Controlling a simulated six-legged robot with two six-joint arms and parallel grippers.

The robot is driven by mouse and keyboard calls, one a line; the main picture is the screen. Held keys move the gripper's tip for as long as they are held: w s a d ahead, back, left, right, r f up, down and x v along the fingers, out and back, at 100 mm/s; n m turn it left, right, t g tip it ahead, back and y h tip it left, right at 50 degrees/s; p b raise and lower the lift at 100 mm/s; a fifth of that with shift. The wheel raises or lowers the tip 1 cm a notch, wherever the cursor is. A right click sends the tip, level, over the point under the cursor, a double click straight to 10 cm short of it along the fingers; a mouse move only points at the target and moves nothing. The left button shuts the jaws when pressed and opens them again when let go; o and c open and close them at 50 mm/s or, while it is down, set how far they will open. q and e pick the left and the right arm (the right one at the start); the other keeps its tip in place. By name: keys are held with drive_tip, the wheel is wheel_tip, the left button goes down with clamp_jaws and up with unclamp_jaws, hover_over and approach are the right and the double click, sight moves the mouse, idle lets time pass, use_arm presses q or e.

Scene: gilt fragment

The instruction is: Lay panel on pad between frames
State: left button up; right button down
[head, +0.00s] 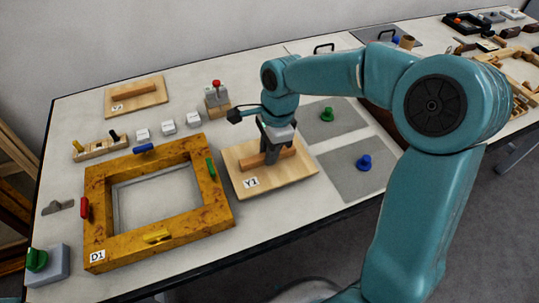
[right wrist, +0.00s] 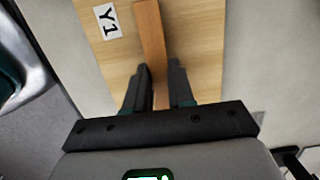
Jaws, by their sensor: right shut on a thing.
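The panel marked Y1 (head: 300,178) is a pale wooden board with a brown bar handle (head: 285,154), right of the gilt frame marked D1 (head: 222,208). My right gripper (head: 271,158) points down at the middle of the panel and is shut on its bar. In the right wrist view the fingers (right wrist: 160,88) sit either side of the bar (right wrist: 150,38), over the panel (right wrist: 193,45). I cannot tell whether the panel touches the table. Grey pads (head: 338,183) (head: 308,135) lie right of the panel. My left gripper is not in view.
A blue knob (head: 364,161) and a green knob (head: 327,114) stand on the grey pads. A second board with a bar (head: 115,105) lies at the back left. Small white blocks (head: 168,128) stand behind the frame. My right arm hides part of the table.

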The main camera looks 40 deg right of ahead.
wheel_tip(320, 180, down, 2)
drive_tip(key=shift+w, duration=0.1)
drive_tip(key=shift+f, duration=0.15)
drive_tip(key=c, duration=1)
unclamp_jaws()
